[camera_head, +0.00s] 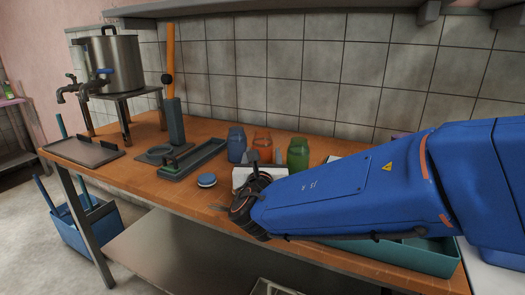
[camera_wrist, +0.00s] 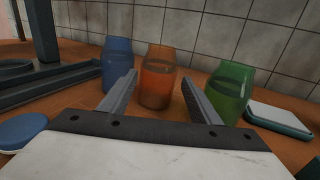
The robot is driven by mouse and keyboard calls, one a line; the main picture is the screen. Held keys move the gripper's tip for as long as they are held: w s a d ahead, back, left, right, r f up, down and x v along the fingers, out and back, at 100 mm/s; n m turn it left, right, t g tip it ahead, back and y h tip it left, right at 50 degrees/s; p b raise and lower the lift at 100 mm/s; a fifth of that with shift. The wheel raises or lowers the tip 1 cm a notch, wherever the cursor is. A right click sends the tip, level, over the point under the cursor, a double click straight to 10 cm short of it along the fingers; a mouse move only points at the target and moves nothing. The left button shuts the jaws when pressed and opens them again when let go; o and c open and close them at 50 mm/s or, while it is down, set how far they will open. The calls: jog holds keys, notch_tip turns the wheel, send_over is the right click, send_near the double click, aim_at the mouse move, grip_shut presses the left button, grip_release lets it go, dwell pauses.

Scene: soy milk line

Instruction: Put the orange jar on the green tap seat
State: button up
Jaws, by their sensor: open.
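The orange jar (camera_head: 262,138) stands upright on the wooden bench, between a blue jar (camera_head: 236,146) and a green jar (camera_head: 298,153). My gripper (camera_head: 264,158) is low over the bench on the near side of the orange jar. In the wrist view my gripper (camera_wrist: 159,82) is open, with one finger on each side of the orange jar (camera_wrist: 157,63) in the picture; I cannot tell how far the fingers reach around it. The left finger overlaps the blue jar (camera_wrist: 117,60), the right one the green jar (camera_wrist: 232,85). I cannot clearly make out a green tap seat; a dark plate (camera_head: 84,152) lies below the taps (camera_head: 72,86).
A steel pot (camera_head: 108,62) stands on a raised stand at the back left. A press with an orange lever (camera_head: 171,50) and a dark tray (camera_head: 195,158) lie between pot and jars. A blue lid (camera_head: 206,180) lies in front. A teal bin (camera_head: 425,257) is at the right.

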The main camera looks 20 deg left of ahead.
aim_at(262, 149)
jog(key=shift+x, duration=2.85)
jog(key=shift+s+a+r, duration=0.1)
jog(key=shift+r, duration=0.1)
jog(key=c, duration=0.9)
jog(key=shift+c, duration=0.2)
